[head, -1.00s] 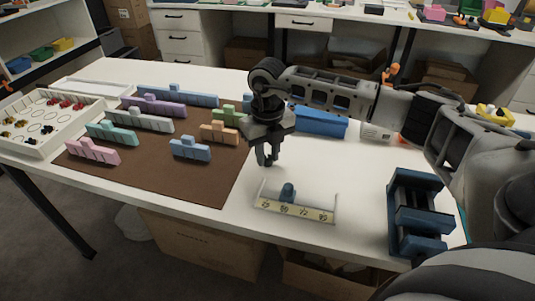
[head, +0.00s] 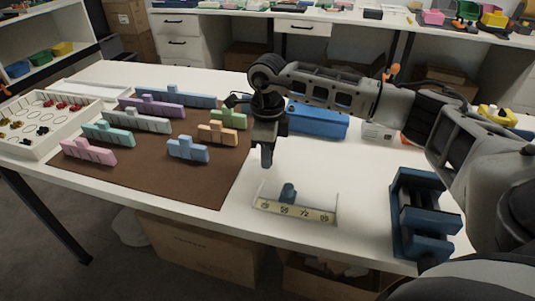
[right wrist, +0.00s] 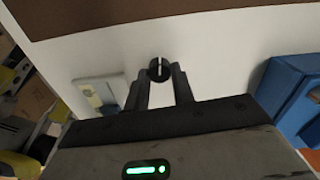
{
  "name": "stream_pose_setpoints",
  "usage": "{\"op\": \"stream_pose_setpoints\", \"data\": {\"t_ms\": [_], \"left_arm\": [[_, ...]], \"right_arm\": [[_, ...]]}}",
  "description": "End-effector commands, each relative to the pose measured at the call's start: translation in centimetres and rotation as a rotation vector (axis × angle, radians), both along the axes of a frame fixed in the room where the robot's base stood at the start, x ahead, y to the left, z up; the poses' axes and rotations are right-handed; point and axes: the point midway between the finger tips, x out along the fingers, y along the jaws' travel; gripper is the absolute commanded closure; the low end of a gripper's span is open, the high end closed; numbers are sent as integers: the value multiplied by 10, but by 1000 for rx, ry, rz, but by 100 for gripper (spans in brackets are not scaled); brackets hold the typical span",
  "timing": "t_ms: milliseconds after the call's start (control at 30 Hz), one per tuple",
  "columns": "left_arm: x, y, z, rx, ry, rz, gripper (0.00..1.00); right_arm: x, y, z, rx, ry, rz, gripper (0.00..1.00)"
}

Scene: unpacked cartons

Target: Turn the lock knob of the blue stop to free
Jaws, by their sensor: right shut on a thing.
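My right gripper (head: 266,162) points down above the white table, just right of the brown mat. In the right wrist view its fingertips (right wrist: 160,76) are shut on a small round black knob (right wrist: 160,69) with a white line across it. I cannot tell what this knob is attached to, if anything. A small blue stop (head: 288,192) stands at a yellow marked strip (head: 294,210) between two thin posts, nearer the front edge and apart from the gripper. Any lock knob on it is too small to make out. My left gripper is not in view.
Several coloured stepped blocks stand on the brown mat (head: 215,185). A blue box (head: 318,121) lies behind the gripper, a blue vise-like fixture (head: 405,215) stands at the right, and a white tray (head: 40,148) at the far left.

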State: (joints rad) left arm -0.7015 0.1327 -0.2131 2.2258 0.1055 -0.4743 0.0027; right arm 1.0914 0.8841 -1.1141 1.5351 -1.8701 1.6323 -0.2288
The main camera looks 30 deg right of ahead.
Motion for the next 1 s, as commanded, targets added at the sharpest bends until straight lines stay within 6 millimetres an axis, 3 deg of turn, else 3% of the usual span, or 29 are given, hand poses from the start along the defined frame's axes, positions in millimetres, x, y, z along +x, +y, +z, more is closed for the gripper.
{"op": "stream_pose_setpoints", "data": {"t_ms": [400,900,933,1000], "left_arm": [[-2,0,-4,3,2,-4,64],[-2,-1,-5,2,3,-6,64],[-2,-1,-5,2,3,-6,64],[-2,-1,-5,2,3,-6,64]], "right_arm": [[1,0,2,0,-4,166,98],[1,-1,2,0,-5,184,98],[1,-1,2,0,-5,184,73],[1,-1,2,0,-4,184,54]]}}
